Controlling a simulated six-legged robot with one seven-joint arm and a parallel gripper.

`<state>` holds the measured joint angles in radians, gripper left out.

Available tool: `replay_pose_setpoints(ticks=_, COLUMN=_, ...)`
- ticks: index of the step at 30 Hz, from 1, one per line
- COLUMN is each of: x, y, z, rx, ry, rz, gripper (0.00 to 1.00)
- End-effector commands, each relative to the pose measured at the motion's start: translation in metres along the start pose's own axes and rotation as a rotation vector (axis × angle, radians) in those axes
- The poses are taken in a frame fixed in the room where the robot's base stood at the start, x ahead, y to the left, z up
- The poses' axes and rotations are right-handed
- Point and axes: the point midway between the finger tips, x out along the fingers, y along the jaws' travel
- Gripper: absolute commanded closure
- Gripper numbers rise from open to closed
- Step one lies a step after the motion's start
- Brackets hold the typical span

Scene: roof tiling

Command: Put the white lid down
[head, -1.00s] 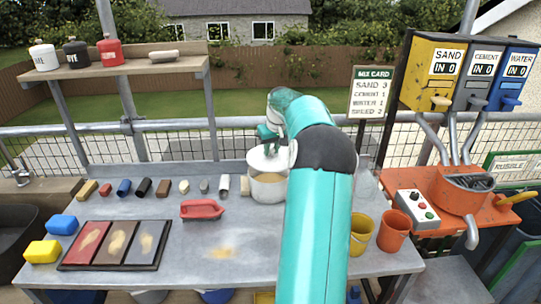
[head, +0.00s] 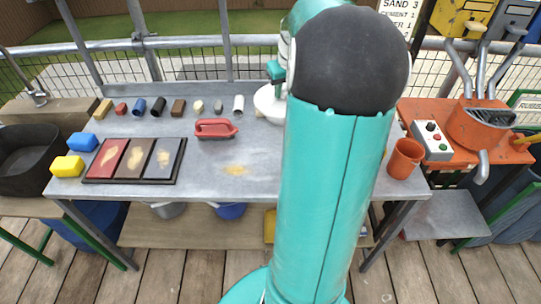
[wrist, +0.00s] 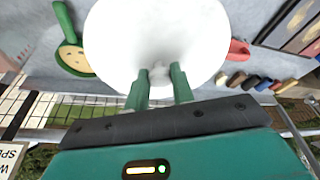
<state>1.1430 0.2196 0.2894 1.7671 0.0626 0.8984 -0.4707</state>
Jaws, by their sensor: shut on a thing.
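The white lid (wrist: 155,35) fills the upper middle of the wrist view as a round white disc. My gripper (wrist: 160,88) is shut on its knob, with one green finger on each side. In the head view, part of the white lid (head: 268,103) shows left of my arm, near the back of the grey table (head: 255,150). My gripper (head: 276,72) is partly hidden there by my arm. I cannot tell whether the lid touches anything beneath it. The pot is not visible; the lid or my arm may hide it.
A red float (head: 215,129) lies left of the lid on the table. A row of small blocks is behind it. A tray of colour samples (head: 134,178) is at the left. An orange bucket (head: 405,158) stands right of my arm.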

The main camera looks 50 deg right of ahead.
Motion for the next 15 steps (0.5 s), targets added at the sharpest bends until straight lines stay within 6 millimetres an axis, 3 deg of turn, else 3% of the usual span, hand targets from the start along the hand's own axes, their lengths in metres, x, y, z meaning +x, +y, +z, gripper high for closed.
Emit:
replay_pose_setpoints(ticks=6, x=0.009, y=-0.048, z=0.07, rx=-0.007, ry=-0.003, rz=0.003, gripper=0.99)
replay_pose_setpoints(ticks=15, x=0.026, y=-0.095, z=0.164, rx=0.017, ry=0.009, rz=0.0, gripper=0.99)
